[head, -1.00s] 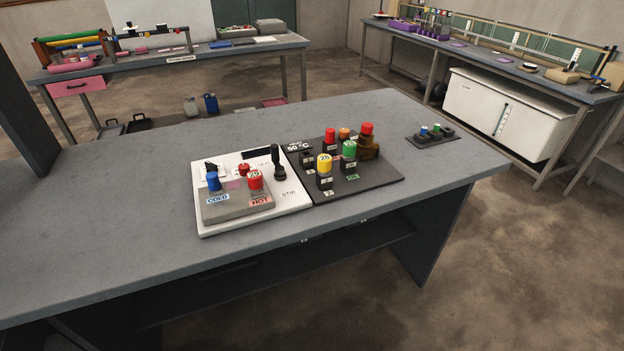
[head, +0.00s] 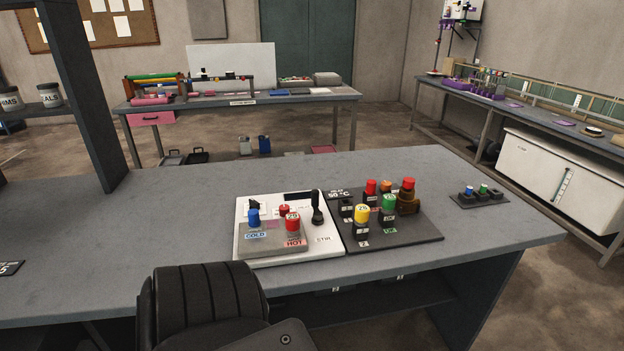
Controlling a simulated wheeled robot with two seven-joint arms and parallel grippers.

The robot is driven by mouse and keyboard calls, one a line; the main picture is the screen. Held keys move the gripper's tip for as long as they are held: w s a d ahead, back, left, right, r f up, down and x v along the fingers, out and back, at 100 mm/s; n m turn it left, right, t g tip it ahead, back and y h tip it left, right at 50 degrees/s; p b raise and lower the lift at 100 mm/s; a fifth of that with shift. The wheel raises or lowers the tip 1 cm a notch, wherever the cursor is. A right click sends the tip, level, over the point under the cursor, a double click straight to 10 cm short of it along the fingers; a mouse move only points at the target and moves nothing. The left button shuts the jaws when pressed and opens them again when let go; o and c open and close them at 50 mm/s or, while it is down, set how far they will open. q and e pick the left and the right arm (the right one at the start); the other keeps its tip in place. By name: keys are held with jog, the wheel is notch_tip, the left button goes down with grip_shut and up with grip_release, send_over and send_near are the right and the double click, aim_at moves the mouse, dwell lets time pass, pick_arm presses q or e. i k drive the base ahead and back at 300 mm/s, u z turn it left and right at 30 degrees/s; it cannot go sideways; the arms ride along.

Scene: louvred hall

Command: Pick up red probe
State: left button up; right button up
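Several red-topped pieces stand on the grey bench (head: 80,225), and I cannot tell which is the red probe. One red cap (head: 292,221) is by the HOT label on the white stirrer unit (head: 252,258). A smaller red knob (head: 284,209) is behind it. On the black board (head: 405,232), a red-capped piece (head: 370,187) stands at the back, and another red cap (head: 408,184) tops a brown bottle (head: 409,203). A dark ribbed part of mine shows at the bottom, left of centre. Neither gripper shows.
A blue cap (head: 253,217) is by the COLD label. Yellow (head: 362,214) and green (head: 389,203) caps stand on the black board. A small dark rack (head: 479,199) is at right. A dark post (head: 85,95) rises at left. The bench's left part is mostly clear.

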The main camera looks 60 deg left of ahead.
aim_at(292, 220)
jog(key=i, duration=1.8)
jog(key=u, duration=2.55)
